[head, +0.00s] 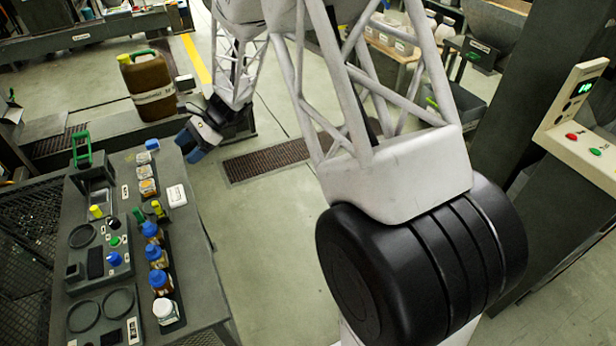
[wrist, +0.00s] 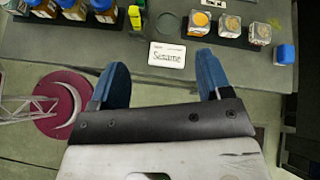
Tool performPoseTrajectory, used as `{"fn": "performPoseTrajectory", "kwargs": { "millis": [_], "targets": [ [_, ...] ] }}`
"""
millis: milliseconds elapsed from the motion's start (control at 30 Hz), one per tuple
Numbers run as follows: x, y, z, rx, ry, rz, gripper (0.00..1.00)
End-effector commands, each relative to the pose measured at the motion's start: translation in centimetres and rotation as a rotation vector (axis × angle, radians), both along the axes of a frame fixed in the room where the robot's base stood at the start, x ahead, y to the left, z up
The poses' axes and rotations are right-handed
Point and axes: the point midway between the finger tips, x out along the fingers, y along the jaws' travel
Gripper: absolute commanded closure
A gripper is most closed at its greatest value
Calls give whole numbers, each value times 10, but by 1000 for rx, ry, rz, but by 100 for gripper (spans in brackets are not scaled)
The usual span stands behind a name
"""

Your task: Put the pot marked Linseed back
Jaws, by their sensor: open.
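My gripper (head: 190,147) is open and empty by the far right corner of the grey bench. Its blue fingers (wrist: 162,62) are spread apart in the wrist view, with a white card reading "Sesame" (wrist: 167,56) beyond and between them. The card also lies on the bench in the head view (head: 177,196). Three small clear pots stand in a row: one with orange-yellow contents (wrist: 200,23), one paler (wrist: 230,25) and one pale (wrist: 259,33). No label reading Linseed is legible, so I cannot tell which pot it is. A round empty place (wrist: 168,23) lies beside the row.
A blue-capped item (wrist: 285,54) stands beyond the pots. Blue-capped bottles (head: 158,255) and a white jar (head: 165,311) line the bench's right side. Yellow-green items (wrist: 135,17) stand near the empty place. A large brown jug (head: 150,88) stands behind the bench.

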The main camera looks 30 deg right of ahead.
Motion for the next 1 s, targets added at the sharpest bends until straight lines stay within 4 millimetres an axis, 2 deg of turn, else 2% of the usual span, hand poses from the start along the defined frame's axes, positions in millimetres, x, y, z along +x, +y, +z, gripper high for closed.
{"fn": "performPoseTrajectory", "kwargs": {
  "millis": [33,100,400,700,1000],
  "targets": [
    [-10,-3,13,-19,-27,24,28],
    [-25,-8,28,-49,-65,59,28],
    [-90,-30,81,-182,-221,213,28],
    [-159,-55,123,-319,-374,368,28],
    [-227,-82,155,-462,-517,523,28]
  ]
}}
